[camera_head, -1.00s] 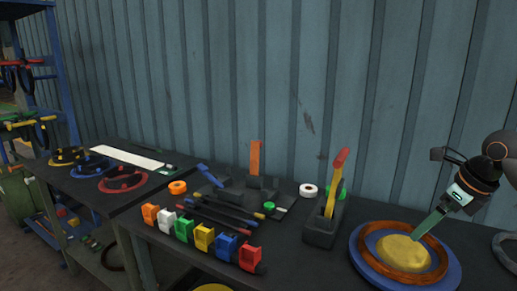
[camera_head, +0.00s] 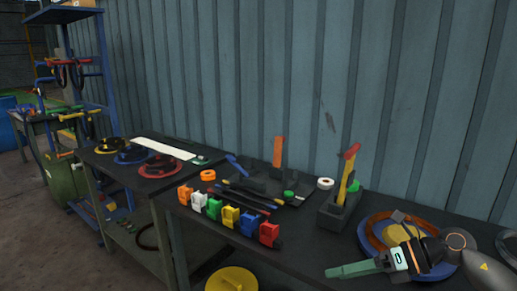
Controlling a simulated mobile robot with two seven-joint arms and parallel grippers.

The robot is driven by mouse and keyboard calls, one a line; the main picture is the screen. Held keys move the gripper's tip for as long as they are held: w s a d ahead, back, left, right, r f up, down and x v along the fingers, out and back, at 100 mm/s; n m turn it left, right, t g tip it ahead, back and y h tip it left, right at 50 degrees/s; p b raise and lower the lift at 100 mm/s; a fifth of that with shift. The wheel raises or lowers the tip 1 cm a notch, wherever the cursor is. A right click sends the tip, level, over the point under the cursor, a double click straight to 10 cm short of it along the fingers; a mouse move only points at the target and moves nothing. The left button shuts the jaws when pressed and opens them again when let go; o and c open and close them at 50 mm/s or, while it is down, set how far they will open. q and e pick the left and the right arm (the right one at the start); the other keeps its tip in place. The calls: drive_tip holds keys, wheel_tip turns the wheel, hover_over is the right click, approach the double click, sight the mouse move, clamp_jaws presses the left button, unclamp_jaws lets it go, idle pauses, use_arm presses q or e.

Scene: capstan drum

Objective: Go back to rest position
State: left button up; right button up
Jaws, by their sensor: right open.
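My right gripper (camera_head: 335,272) comes in from the lower right, its green fingers pointing left over the front part of the bench. It is open, and I see nothing held in it. The capstan drum, a blue disc (camera_head: 366,240) with a brown-orange coil (camera_head: 377,224) and a yellow centre (camera_head: 396,234), lies on the bench just behind the gripper. My gripper body and wrist cover part of its front and right side. My left gripper is not in view.
The dark bench (camera_head: 300,256) holds a grey block (camera_head: 336,212) with upright red and yellow handles, a row of coloured clamps (camera_head: 230,215) and tape rolls. A second table (camera_head: 115,168) carries coloured rings. A yellow disc (camera_head: 232,280) is low in front. A corrugated wall stands behind.

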drive_tip(key=s+a+f+m+t+y+p, duration=0.3)
drive_tip(key=a+m+t, duration=0.6)
drive_tip(key=m, duration=0.9)
drive_tip(key=s+d+f+m+g+h, duration=0.1)
drive_tip(key=s+f+m+g+h, duration=0.1)
drive_tip(key=s+f+m+h, duration=0.4)
drive_tip(key=s+d+f+m+g+h+p, duration=0.1)
drive_tip(key=s+f+m+h, duration=0.5)
drive_tip(key=s+f+m, duration=0.6)
wheel_tip(320, 180, down, 6)
drive_tip(key=shift+s+d+r+m+g, duration=0.15)
drive_tip(key=shift+s+d+m+g, duration=0.1)
drive_tip(key=shift+d+m+g, duration=0.6)
